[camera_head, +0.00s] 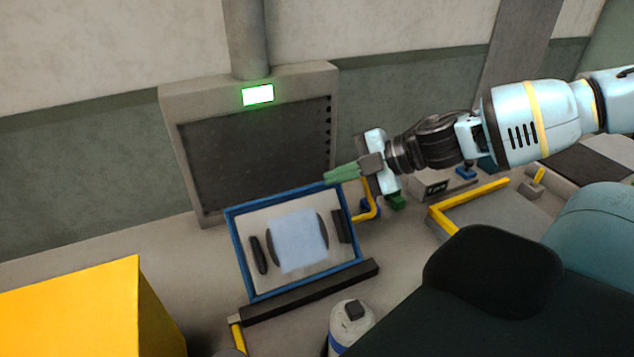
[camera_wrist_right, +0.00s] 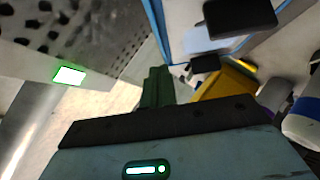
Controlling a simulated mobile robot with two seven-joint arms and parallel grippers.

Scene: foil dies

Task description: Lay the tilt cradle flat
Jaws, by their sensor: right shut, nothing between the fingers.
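The tilt cradle (camera_head: 242,270) is a blue-framed panel, which appears tilted up with its face toward me. A pale blue sheet (camera_head: 299,241) lies over a dark round shape on it, between two black bars. Part of the cradle's blue frame also shows in the right wrist view (camera_wrist_right: 158,38). My right gripper (camera_head: 342,173) has green fingers, shut and empty, at the cradle's upper right corner. I cannot tell whether they touch the frame. The shut fingers also show in the right wrist view (camera_wrist_right: 157,87). My left gripper is not in view.
A grey perforated panel with a lit green display (camera_head: 258,95) stands behind the cradle. A yellow bent handle (camera_head: 369,202) is at its right. A black bar (camera_head: 310,291) runs along its front. A white bottle (camera_head: 349,325) stands in front, and a yellow box (camera_head: 75,310) at front left.

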